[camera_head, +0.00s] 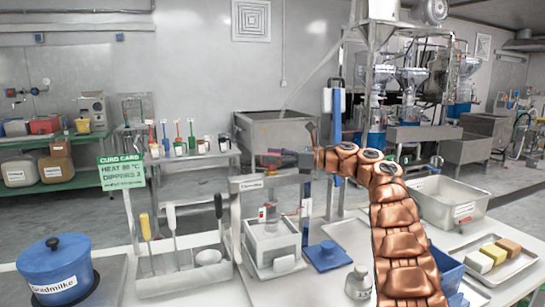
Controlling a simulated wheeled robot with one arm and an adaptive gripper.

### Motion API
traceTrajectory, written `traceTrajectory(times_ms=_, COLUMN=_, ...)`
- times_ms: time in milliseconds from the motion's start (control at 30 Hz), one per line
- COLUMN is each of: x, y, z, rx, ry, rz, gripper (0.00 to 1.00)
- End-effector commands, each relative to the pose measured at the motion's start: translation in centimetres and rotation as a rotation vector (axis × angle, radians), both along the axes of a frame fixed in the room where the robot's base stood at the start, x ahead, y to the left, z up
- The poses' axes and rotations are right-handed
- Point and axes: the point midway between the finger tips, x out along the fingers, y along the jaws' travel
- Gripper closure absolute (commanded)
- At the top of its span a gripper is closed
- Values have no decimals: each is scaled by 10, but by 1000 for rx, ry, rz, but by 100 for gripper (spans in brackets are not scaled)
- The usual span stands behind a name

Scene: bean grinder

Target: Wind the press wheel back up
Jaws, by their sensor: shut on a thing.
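The press has a grey upright frame (236,215) with a labelled crossbar, standing at the middle of the worktop. A white, box-like mould (272,240) sits inside its lower part. At the top of the press, a small dark and reddish part (270,160) shows, which looks like the press wheel. My gripper (292,158) reaches in from the right at the end of my copper arm and is shut on this wheel. The jaws and the wheel overlap at this distance, so the exact grip and the wheel's rim are hard to make out.
A blue lidded pot (55,270) stands at the left, beside a rack of handled tools (180,270). A metal basin (447,203) and a tray of blocks (490,268) are at the right.

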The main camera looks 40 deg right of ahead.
Motion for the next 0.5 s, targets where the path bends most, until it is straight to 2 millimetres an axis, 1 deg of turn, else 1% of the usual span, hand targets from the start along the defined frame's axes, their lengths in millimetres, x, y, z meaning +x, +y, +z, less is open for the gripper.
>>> traceTrajectory(times_ms=33, x=0, y=-1, z=-1, rx=-1, ry=1, rz=-1, gripper=31)
traceTrajectory(times_ms=200, x=0, y=0, z=-1, rx=-1, ry=1, rz=-1, gripper=13)
traceTrajectory(times_ms=267, x=0, y=0, z=-1, rx=-1, ry=1, rz=-1, gripper=9)
traceTrajectory(times_ms=500, x=0, y=0, z=-1, rx=-1, ry=1, rz=0, gripper=9)
